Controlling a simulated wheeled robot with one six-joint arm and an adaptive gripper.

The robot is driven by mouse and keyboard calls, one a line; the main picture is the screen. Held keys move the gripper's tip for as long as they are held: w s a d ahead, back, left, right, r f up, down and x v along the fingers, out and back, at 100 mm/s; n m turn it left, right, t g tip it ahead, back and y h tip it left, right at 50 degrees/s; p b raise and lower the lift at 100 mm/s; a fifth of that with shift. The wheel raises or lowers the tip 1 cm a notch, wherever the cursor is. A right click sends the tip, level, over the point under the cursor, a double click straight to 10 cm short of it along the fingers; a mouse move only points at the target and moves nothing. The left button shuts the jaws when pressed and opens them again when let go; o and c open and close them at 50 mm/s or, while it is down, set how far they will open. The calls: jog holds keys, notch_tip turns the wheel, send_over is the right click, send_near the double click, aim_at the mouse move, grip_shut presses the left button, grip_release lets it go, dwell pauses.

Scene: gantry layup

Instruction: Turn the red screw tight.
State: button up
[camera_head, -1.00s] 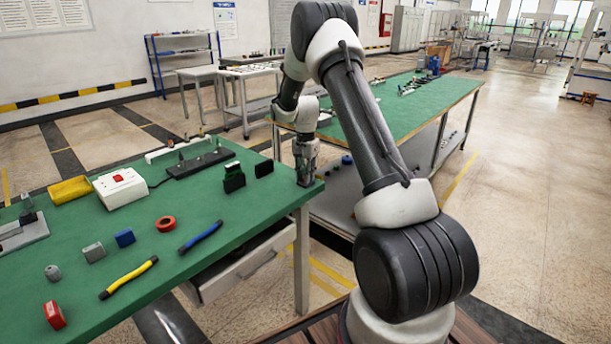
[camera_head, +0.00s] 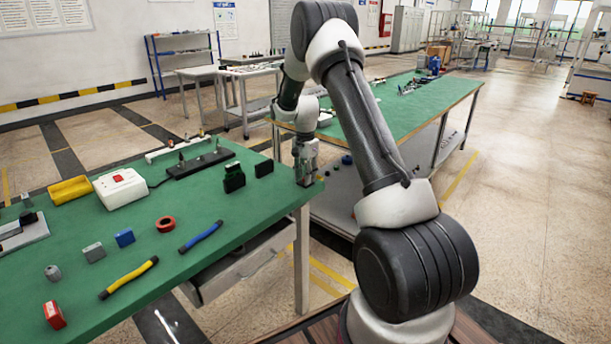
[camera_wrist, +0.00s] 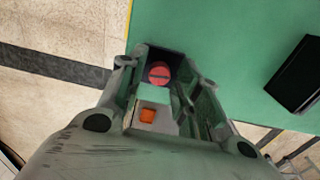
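The red screw (camera_wrist: 159,72) shows in the wrist view as a round red head with a dark slot, set against a dark patch. My gripper (camera_wrist: 162,62) points down over it, with one finger on each side of the screw head. I cannot tell whether the fingers touch or press on it. In the head view my gripper (camera_head: 306,181) is low at the right corner of the green table (camera_head: 200,290). The screw is hidden there behind the gripper.
A white box with a red button (camera_head: 121,188), a blue bar (camera_head: 201,237) and a yellow bar (camera_head: 129,277) lie farther left. The table edge is close to my gripper.

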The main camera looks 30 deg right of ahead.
dwell(0.3)
notch_tip(320, 180, up, 12)
dwell(0.4)
dwell(0.4)
